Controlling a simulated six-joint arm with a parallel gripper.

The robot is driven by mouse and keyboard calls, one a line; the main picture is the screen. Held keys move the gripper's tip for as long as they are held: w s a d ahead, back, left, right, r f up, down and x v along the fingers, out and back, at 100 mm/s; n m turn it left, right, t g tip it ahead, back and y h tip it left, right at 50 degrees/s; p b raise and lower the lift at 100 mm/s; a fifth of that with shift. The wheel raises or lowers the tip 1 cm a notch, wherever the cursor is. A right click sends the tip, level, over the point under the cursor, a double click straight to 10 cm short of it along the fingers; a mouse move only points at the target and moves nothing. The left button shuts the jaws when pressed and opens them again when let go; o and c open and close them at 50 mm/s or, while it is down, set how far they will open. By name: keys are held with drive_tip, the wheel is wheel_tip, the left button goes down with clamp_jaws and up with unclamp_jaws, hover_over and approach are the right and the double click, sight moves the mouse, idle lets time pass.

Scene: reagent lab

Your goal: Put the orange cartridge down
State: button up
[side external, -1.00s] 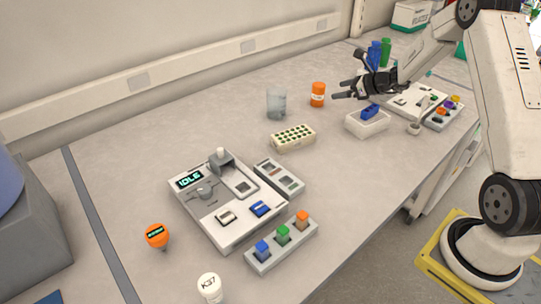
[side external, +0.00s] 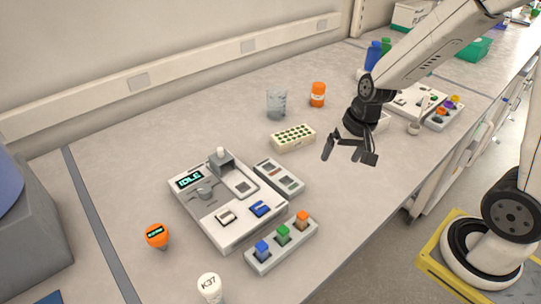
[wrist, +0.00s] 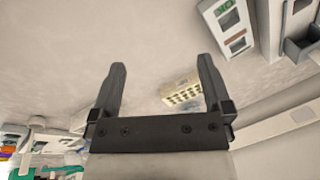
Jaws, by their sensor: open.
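An orange cartridge (side external: 302,218) stands upright in the right-hand slot of a grey rack (side external: 262,268) at the front, beside a green cartridge (side external: 283,233) and a blue cartridge (side external: 263,249). My gripper (side external: 348,157) is open and empty, above the table to the upper right of that rack and apart from it. In the wrist view my gripper (wrist: 160,64) shows its two fingers spread, with nothing between them. I cannot make out the orange cartridge in the wrist view.
A device (side external: 210,218) reading IDLE stands behind the rack, with a grey slotted holder (side external: 279,177) beside it. A cream tube block (side external: 292,138), a beaker (side external: 277,103) and an orange bottle (side external: 318,94) stand farther back. The table right of the rack is clear.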

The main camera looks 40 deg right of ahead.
drive_tip(key=s+n, duration=0.1)
drive_tip(key=n, duration=0.1)
drive_tip(key=s+a+n+h, duration=0.1)
drive_tip(key=s+n, duration=0.1)
drive_tip(key=s+a+n, duration=0.1)
drive_tip(key=n, duration=0.1)
drive_tip(key=shift+s+r, duration=0.2)
drive_tip(key=shift+s, duration=0.05)
